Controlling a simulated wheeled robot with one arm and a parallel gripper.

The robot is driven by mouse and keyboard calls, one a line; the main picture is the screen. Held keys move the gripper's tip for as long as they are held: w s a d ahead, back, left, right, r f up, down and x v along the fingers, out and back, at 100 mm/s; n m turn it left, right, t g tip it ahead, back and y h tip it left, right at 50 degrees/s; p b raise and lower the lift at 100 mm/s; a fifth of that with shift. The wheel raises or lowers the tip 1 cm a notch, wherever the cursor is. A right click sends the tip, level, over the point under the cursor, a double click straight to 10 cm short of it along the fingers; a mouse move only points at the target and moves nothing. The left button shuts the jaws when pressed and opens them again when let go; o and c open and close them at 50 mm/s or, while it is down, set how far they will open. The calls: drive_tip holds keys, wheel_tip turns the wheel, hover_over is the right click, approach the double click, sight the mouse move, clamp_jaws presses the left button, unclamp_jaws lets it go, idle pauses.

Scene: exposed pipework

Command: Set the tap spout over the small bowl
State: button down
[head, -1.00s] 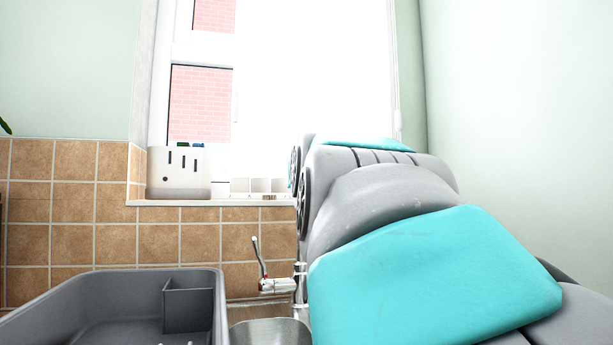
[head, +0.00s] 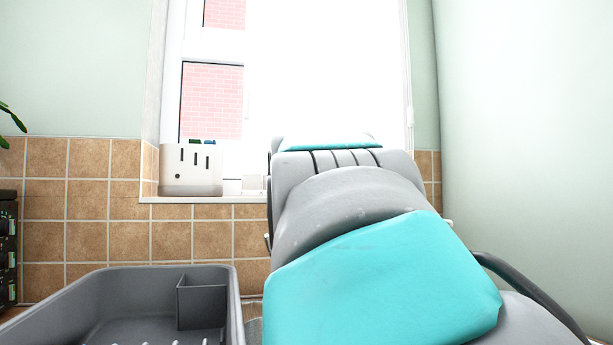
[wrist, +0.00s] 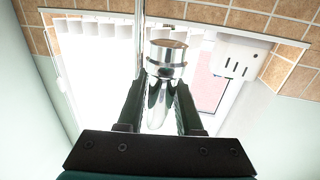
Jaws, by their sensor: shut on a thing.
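The chrome tap spout (wrist: 167,58) shows in the wrist view, between and just beyond the fingers. My gripper (wrist: 160,92) is shut on it. In the head view my arm hides the gripper and nearly all of the tap. A sliver of a grey metal rim (head: 254,328) shows between the dark tray and my arm; I cannot tell whether it is the small bowl or a sink. No bowl shows clearly in either view.
A dark grey tray (head: 120,312) with a small compartment stands at the lower left. A white slotted box (head: 190,170) sits on the window sill (head: 220,199). Brown wall tiles (head: 85,235) run behind. A plain wall (head: 530,150) closes the right side.

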idle(0.4)
drive_tip(key=c, duration=0.6)
unclamp_jaws()
